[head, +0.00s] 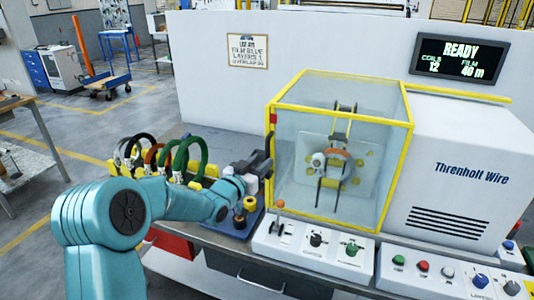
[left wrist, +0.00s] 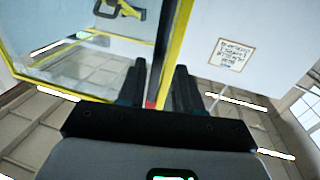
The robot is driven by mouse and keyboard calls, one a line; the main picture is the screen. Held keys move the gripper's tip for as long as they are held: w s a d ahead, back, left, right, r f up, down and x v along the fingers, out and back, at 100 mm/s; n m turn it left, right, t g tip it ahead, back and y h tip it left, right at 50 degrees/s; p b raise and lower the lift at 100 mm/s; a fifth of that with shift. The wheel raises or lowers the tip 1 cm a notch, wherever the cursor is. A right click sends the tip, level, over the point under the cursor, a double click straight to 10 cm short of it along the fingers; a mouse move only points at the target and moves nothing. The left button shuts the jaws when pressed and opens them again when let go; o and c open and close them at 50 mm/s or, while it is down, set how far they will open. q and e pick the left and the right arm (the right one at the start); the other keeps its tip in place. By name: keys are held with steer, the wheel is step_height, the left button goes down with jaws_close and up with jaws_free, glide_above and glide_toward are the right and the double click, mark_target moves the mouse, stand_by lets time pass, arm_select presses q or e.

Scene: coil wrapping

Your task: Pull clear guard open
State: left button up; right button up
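The clear guard (head: 337,201) is a box of transparent panels with a yellow frame. It stands over the coil station on the bench, and a coil ring (head: 333,166) shows inside. A small red piece (head: 273,118) is on its left front edge. My left gripper (head: 265,155) is at that left edge. In the left wrist view, the two dark fingers of my left gripper (left wrist: 158,88) stand apart, with the guard's yellow edge bar (left wrist: 180,35) and a red piece (left wrist: 151,103) showing between them. I cannot see clear contact. My right gripper is not in view.
Several coloured coils (head: 185,160) stand on a rack left of the guard, behind my left arm. A control panel (head: 310,246) with knobs lies in front of the guard. A white machine housing (head: 460,165) is at the right. A display (head: 459,56) reads READY.

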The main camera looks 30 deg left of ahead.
arm_select(q)
steer(key=w, duration=0.3)
steer(key=shift+w+p, duration=0.35)
steer(key=shift+d, duration=0.1)
steer(key=shift+c, duration=0.3)
